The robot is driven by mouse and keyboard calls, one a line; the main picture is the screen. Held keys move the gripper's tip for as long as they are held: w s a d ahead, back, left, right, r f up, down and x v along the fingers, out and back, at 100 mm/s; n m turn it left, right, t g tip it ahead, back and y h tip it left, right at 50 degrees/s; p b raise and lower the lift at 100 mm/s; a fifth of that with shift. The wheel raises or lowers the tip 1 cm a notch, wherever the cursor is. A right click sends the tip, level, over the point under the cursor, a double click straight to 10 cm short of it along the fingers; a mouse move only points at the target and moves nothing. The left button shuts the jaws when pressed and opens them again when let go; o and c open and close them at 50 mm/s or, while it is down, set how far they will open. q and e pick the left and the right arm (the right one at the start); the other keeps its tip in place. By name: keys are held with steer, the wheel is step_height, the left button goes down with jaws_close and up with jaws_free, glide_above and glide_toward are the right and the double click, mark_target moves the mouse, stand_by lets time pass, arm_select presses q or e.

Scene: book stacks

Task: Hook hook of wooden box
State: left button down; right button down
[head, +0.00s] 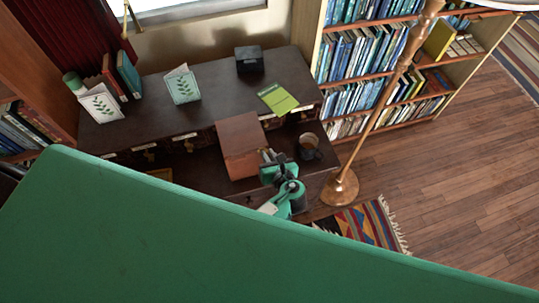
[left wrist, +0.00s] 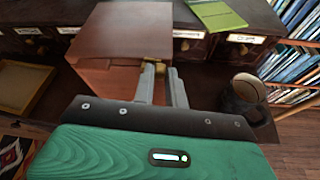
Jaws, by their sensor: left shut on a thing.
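The wooden box (head: 239,145) is reddish brown and stands on the lower ledge of the dark desk, its lid down. It also fills the upper middle of the left wrist view (left wrist: 118,30). A small brass-coloured hook (left wrist: 157,47) shows at the box's front edge. My left gripper (head: 268,157) is at the box's right-hand front side. In the left wrist view its two grey fingers (left wrist: 158,70) are close together at the brass hook and shut on it. The fingers partly hide the hook, so I cannot tell whether it is fastened. My right gripper is not in view.
A dark mug (head: 309,147) stands close to the right of my left gripper. A green booklet (head: 277,98), cards (head: 182,85) and a black box (head: 249,58) are on the desk top (head: 220,95). A brass floor lamp (head: 376,125) stands at right. A wooden tray (left wrist: 24,88) lies left.

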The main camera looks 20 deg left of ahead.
arm_select(q)
steer(key=shift+s+a+n+t+h+p, duration=0.35)
steer(key=shift+a+n+h, duration=0.1)
steer(key=shift+n+h, duration=0.2)
steer(key=c, duration=1.4)
jaws_free()
steer(key=shift+c, duration=0.2)
steer(key=b+v, duration=0.4)
steer(key=v, duration=1)
